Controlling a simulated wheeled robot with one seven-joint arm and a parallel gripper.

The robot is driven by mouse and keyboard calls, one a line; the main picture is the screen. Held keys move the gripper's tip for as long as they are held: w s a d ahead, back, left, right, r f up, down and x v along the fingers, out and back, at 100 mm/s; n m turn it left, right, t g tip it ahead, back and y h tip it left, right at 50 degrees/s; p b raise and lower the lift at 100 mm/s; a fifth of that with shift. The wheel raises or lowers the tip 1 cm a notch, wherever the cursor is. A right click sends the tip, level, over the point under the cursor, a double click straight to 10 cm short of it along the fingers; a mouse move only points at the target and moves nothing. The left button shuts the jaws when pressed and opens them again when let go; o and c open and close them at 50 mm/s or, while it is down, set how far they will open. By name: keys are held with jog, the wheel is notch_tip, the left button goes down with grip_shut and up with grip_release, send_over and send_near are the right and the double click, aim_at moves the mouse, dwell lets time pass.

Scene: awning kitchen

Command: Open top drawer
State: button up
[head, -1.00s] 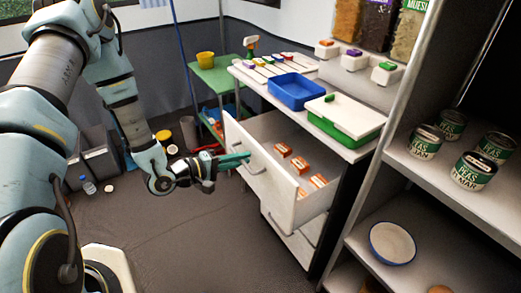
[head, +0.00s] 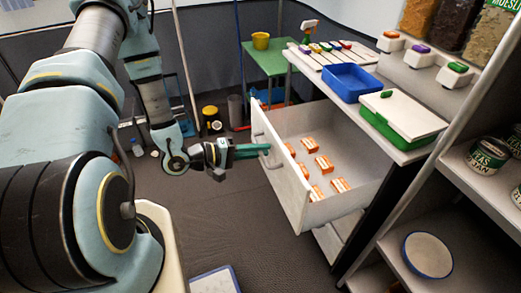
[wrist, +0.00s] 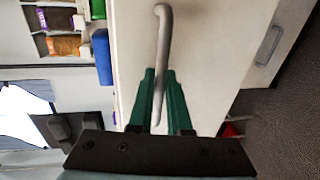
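The top drawer's white front (head: 287,172) stands pulled well out from the white counter unit, and several orange-and-white boxes lie inside the drawer. Its grey bar handle (head: 265,137) is on the outer face of that front. My gripper (head: 262,150) is at the handle, with its green fingers pointing toward the drawer front. In the wrist view, the handle (wrist: 163,40) runs between the two green fingers of my gripper (wrist: 161,75), which are close together on either side of it. The handle's lower end lies between the fingers.
A lower drawer (head: 335,243) is below the open one. On the counter are a blue tray (head: 351,82) and a green box with a white lid (head: 403,115). A shelf rack (head: 470,180) stands close on the right. The floor (head: 240,225) before the drawer is clear.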

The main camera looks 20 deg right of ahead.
jog(key=o, duration=0.4)
jog(key=b+v, duration=0.1)
jog(key=v, duration=0.9)
jog(key=shift+a, duration=0.4)
jog(key=w+a+m+t+y+p, duration=0.25)
jog(key=w+y, duration=0.25)
jog(key=w, duration=0.3)
jog(key=w+a+r+t+y+p, duration=0.1)
jog(key=w+a+r+t+y, duration=0.3)
jog(key=a+r+y, duration=0.65)
jog(key=s+a+r+g, duration=0.1)
jog(key=s+r, duration=0.2)
jog(key=s+a+r+n+g+p, duration=0.1)
jog(key=s+a+r, duration=0.1)
jog(key=s+r, duration=0.1)
jog(key=s+a+r+n+g+p, duration=0.1)
jog(key=s+a+r+g, duration=0.1)
jog(key=s+r, duration=0.2)
jog(key=shift+s, duration=0.1)
